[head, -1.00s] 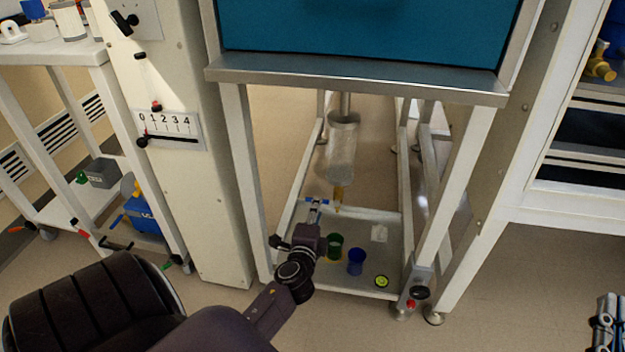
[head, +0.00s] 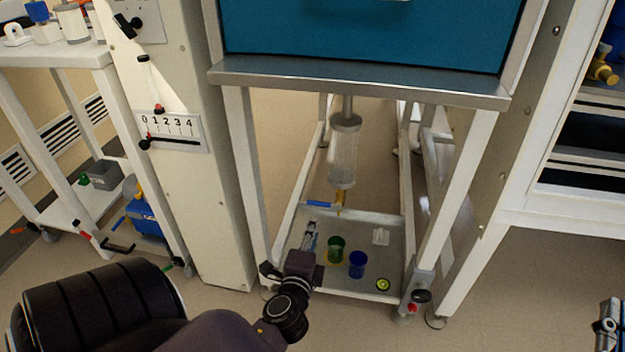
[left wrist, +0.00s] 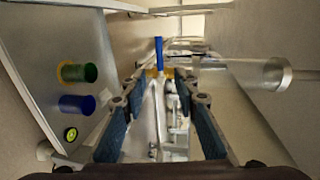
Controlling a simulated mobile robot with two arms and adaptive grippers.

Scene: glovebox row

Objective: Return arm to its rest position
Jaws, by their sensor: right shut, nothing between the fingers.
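My left gripper (head: 311,233) reaches in from the lower left, low over the tray of the frame. In the left wrist view its blue-padded fingers (left wrist: 162,112) are spread apart with nothing held between them. A blue valve handle (head: 320,204) sticks out to the left from the brass valve (head: 341,198) under a clear cylinder (head: 344,152). The handle (left wrist: 159,56) shows just beyond the fingertips in the wrist view, apart from them. My right gripper (head: 608,325) is partly in view at the lower right edge, shut and empty.
A green cup (head: 336,250), a blue cup (head: 357,265) and a round yellow-green item (head: 383,284) are on the low metal tray (head: 390,258). White frame legs (head: 248,190) stand on both sides. A tool cart (head: 75,215) is at the left.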

